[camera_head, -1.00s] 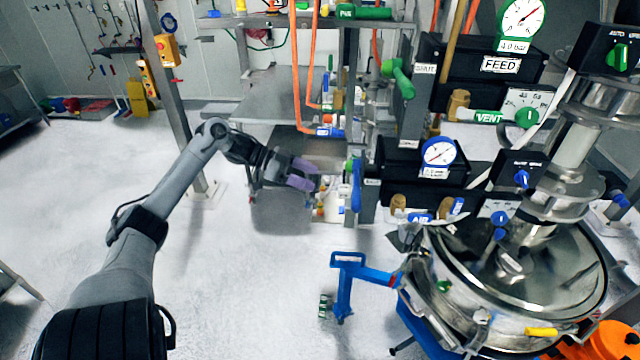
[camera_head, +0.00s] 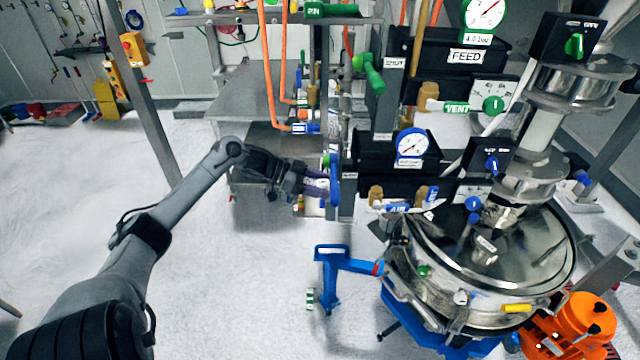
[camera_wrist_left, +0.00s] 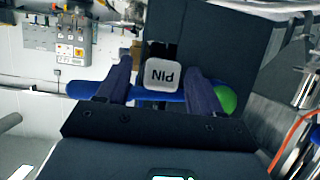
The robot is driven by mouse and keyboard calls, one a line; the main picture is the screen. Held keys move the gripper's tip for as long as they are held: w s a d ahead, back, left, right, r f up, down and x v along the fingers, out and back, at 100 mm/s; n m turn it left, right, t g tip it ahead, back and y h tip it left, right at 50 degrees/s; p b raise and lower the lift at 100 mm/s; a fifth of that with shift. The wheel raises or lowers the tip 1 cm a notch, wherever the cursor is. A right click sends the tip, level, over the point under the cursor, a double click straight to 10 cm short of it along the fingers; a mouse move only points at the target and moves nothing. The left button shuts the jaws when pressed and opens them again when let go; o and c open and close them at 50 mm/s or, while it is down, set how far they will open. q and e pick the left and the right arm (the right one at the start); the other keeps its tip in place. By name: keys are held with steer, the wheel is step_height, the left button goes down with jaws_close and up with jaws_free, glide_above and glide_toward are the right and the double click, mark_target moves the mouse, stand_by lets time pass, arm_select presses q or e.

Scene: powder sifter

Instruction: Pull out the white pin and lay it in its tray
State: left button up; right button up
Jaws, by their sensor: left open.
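The white pin (camera_wrist_left: 162,76) shows in the left wrist view as a pale rounded block with the upside-down word PIN on it. My left gripper (camera_wrist_left: 160,92) is open, with one dark finger on each side of the block. I cannot tell whether either finger touches it. In the head view my left gripper (camera_head: 322,182) reaches to the black panel unit beside a blue upright handle (camera_head: 335,184). The pin is too small there to make out clearly. I cannot pick out the pin's tray. My right gripper is not in view.
The blue handle (camera_wrist_left: 85,89) crosses behind the fingers in the wrist view, with a green knob (camera_wrist_left: 226,98) at its right. A steel vessel (camera_head: 490,270) stands at right, with a blue bracket (camera_head: 335,265) before it.

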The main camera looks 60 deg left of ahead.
arm_select(q)
steer(key=c, duration=1.1)
steer(key=shift+s+a+p, duration=0.35)
steer(key=shift+s+p, duration=0.15)
steer(key=shift+p, duration=0.05)
steer(key=shift+s+a+p, duration=0.4)
steer(key=shift+s+p, duration=0.3)
steer(key=shift+s+a, duration=0.2)
steer(key=shift+s, duration=0.1)
steer(key=shift+s+a+p, duration=0.5)
steer(key=shift+s+p, duration=0.35)
steer(key=shift+p, duration=0.05)
steer(key=shift+s+a+p, duration=0.4)
steer(key=shift+s+p, duration=0.05)
steer(key=shift+s, duration=0.2)
steer(key=shift+s+a+p, duration=0.35)
steer(key=shift+s+a, duration=0.05)
steer(key=shift+s, duration=0.2)
